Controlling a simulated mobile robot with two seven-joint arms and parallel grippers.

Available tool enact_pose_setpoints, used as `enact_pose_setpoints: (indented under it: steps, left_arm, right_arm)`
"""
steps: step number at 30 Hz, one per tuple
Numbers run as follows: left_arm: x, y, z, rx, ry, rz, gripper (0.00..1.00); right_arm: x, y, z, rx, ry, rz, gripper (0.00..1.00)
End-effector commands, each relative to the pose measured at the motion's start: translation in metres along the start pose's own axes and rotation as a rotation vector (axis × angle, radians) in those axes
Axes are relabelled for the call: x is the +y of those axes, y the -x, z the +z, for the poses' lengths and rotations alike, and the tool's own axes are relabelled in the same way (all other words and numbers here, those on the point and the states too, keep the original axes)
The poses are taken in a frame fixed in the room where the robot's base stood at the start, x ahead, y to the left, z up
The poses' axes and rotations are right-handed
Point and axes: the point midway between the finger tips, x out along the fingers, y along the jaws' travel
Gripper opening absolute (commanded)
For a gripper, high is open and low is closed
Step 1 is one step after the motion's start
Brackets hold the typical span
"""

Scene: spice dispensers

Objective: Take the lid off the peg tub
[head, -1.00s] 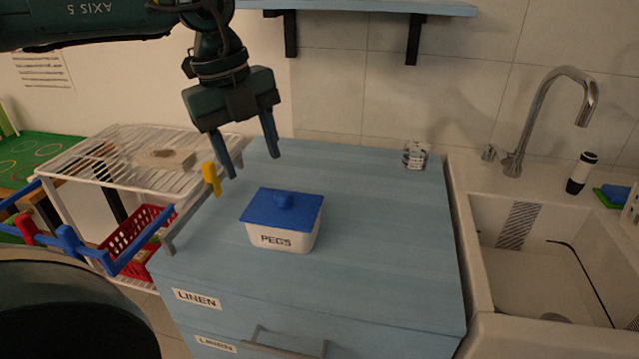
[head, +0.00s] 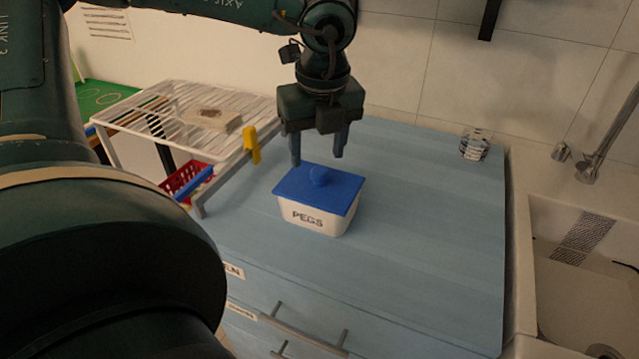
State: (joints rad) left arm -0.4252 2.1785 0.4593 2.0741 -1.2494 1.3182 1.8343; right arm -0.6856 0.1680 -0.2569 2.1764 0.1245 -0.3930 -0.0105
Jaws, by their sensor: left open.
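The peg tub (head: 312,218) is a white box lettered PEGS, standing on the blue cabinet top. My right gripper is not in view.
The blue cabinet top (head: 430,240) is clear around the tub. A glass jar (head: 475,144) stands at the back right, and the sink (head: 575,270) is further right. A white wire rack (head: 150,97) and a yellow clip (head: 251,145) are at the left.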

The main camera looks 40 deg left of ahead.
Motion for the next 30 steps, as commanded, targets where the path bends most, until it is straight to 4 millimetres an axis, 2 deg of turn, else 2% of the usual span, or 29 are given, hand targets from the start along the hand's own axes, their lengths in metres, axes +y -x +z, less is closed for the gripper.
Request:
enact_pose_setpoints:
  steps: [9,18,30]
  left_arm:
    - [-0.005,-0.040,-0.001,0.004,-0.001,0.002,0.54]
    - [-0.006,-0.044,0.000,0.001,-0.001,-0.001,0.53]
    - [-0.006,-0.044,0.000,0.001,-0.001,-0.001,0.20]
  right_arm:
    - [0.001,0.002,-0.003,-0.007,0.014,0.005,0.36]
    - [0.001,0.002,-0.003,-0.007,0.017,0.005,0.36]
    - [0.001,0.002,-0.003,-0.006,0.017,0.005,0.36]
